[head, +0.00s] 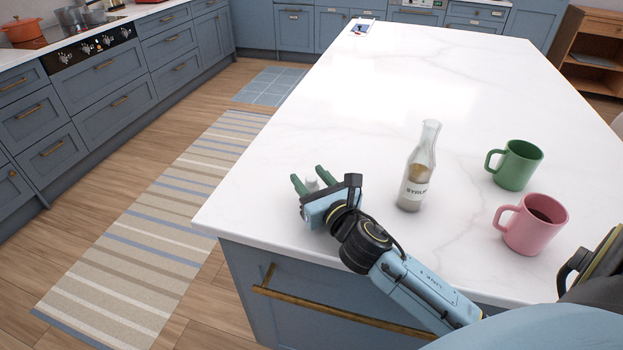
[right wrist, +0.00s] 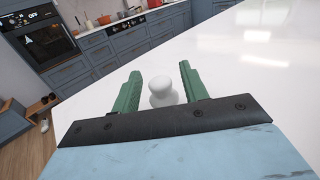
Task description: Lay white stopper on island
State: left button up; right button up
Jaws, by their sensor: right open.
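The white stopper (right wrist: 162,92) stands on the white marble-look island (head: 330,120) near its left front corner. In the head view only a small part of the stopper (head: 311,185) shows between the green fingers. My right gripper (head: 312,180) is open, with its fingers on either side of the stopper. In the right wrist view the gripper (right wrist: 160,88) shows gaps between the stopper and both fingers; the stopper's base is partly hidden by the gripper body. My left gripper is not in view.
A glass syrup bottle (head: 417,170) without a stopper stands right of my right gripper. A green mug (head: 516,166) and a pink mug (head: 532,224) are farther right. The island's left edge is close to the gripper. The island's middle and back are mostly clear.

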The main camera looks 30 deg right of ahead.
jog(key=shift+s+r, duration=0.2)
jog(key=s, duration=1)
jog(key=shift+s+a, duration=0.3)
jog(key=shift+a, duration=0.1)
jog(key=shift+s, duration=0.5)
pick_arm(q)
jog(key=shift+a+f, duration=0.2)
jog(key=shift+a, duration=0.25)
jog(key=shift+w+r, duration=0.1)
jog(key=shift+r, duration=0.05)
